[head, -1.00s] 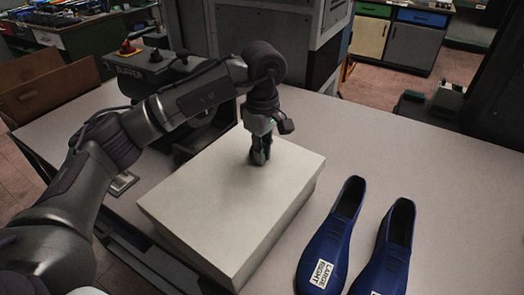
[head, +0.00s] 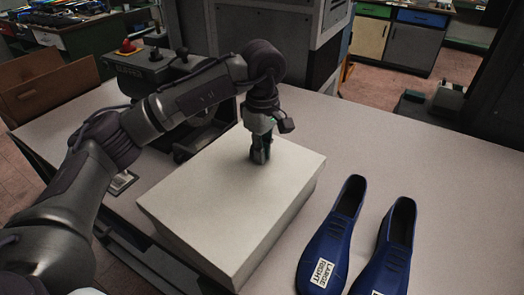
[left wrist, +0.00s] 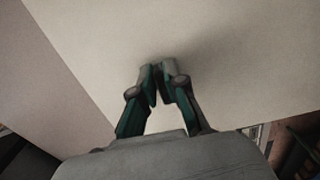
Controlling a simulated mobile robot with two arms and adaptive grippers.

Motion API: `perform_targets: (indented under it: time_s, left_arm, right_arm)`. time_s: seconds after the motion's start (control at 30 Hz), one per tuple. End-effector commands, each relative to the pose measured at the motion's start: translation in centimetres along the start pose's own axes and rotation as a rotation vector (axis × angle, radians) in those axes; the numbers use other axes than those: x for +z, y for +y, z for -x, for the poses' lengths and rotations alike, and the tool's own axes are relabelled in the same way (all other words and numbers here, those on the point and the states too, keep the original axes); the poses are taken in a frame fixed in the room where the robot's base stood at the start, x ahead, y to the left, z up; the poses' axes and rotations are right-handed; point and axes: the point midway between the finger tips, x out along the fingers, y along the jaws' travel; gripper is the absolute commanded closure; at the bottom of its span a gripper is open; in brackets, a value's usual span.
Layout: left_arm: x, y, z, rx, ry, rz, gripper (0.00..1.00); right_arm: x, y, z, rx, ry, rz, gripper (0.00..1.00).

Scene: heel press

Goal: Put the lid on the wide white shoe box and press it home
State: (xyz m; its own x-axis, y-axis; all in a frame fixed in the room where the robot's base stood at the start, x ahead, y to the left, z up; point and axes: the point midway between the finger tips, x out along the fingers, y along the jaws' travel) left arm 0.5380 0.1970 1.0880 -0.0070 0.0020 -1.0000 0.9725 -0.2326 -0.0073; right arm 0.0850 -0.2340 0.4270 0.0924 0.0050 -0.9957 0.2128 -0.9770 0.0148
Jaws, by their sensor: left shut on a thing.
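The wide white shoe box (head: 195,262) stands on the table with its flat white lid (head: 215,195) on top. The lid also fills most of the left wrist view (left wrist: 230,60). Whether it sits fully down is not clear. My left gripper (head: 260,157) points down at the top of the lid, toward its far side, with its fingertips at the surface. In the left wrist view its fingers (left wrist: 158,85) are drawn close together; whatever part of the lid lies between them is hidden. My right gripper is not in view.
Two blue shoes (head: 335,240) stand to the right of the box; one is labelled large right. A dark machine with a red button (head: 127,47) stands behind the box at the left. The grey table (head: 400,150) is clear at the back right.

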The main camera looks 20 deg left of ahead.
Motion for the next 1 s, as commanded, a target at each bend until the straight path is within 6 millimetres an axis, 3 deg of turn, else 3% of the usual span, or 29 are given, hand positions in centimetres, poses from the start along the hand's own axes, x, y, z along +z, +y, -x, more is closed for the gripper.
perform_targets:
  time_s: [0.3, 0.33, 0.5, 0.7, 0.87, 1.0]
  left_arm:
    - [0.07, -0.2, -0.54, -0.013, 0.0, -0.002, 1.0]
    - [0.07, -0.2, -0.55, -0.013, 0.0, -0.002, 0.84]
    - [0.07, -0.16, -0.47, -0.011, 0.0, -0.002, 0.58]
    - [0.05, -0.11, -0.34, -0.007, 0.0, -0.001, 0.58]
    - [0.04, -0.09, -0.28, -0.006, 0.0, -0.001, 0.34]
    - [0.03, -0.08, -0.23, -0.005, 0.0, -0.001, 0.33]
  right_arm:
    - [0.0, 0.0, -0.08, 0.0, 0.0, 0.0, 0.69]
    - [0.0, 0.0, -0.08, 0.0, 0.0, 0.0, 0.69]
    - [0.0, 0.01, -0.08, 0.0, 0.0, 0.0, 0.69]
    - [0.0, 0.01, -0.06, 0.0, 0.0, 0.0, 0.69]
    - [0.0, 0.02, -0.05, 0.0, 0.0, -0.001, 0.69]
    - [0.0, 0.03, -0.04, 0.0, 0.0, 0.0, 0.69]
